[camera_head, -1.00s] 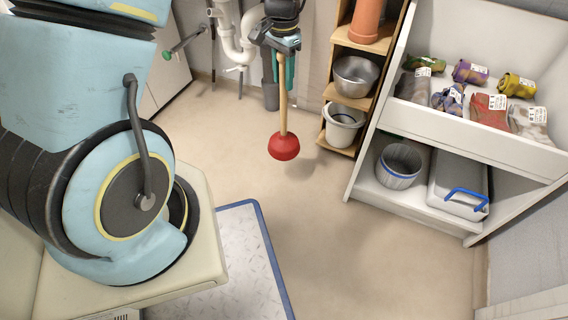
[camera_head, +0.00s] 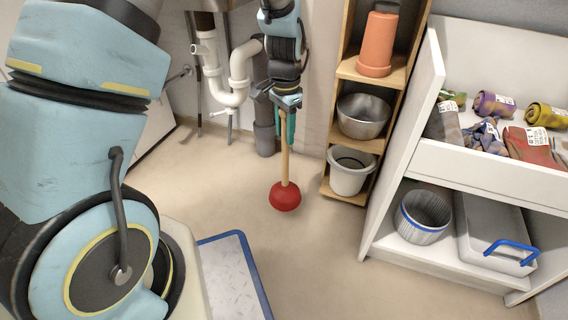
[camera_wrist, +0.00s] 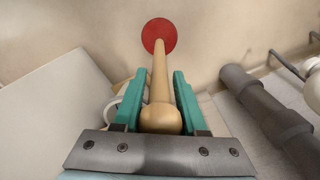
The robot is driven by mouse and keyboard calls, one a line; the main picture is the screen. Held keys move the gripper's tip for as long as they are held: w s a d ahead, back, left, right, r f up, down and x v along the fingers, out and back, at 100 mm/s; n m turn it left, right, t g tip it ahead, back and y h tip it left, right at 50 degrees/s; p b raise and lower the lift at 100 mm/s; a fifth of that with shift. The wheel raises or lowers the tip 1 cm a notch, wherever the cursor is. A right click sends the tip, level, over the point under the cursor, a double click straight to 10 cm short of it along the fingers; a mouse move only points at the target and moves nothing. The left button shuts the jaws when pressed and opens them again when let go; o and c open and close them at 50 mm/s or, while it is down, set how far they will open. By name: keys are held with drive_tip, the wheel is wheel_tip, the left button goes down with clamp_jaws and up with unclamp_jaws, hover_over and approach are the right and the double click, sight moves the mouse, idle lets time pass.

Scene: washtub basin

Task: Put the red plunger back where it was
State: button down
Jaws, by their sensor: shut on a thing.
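The red plunger (camera_head: 285,196) hangs upright, red cup down and wooden handle up, in the head view. My gripper (camera_head: 284,122) is shut on the upper part of the handle. In the wrist view the green fingers of my gripper (camera_wrist: 158,100) lie on both sides of the wooden handle, and the red cup of the plunger (camera_wrist: 159,36) shows at the far end. The cup is close to the floor (camera_head: 330,260); I cannot tell whether it touches.
White drain pipes (camera_head: 240,75) and a grey pipe (camera_head: 264,138) stand behind and left of the plunger. A wooden shelf (camera_head: 345,190) with a steel bowl (camera_head: 363,115) and white bucket (camera_head: 349,172) is just right. A white rack (camera_head: 390,240) stands farther right. A blue-edged mat (camera_head: 228,285) lies in front.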

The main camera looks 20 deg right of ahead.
sight(285, 148)
drive_tip(key=shift+f+b, duration=1.3)
drive_tip(key=shift+f, duration=1.85)
drive_tip(key=shift+c, duration=2.3)
unclamp_jaws()
wheel_tip(285, 148, up, 12)
drive_tip(key=p, duration=0.5)
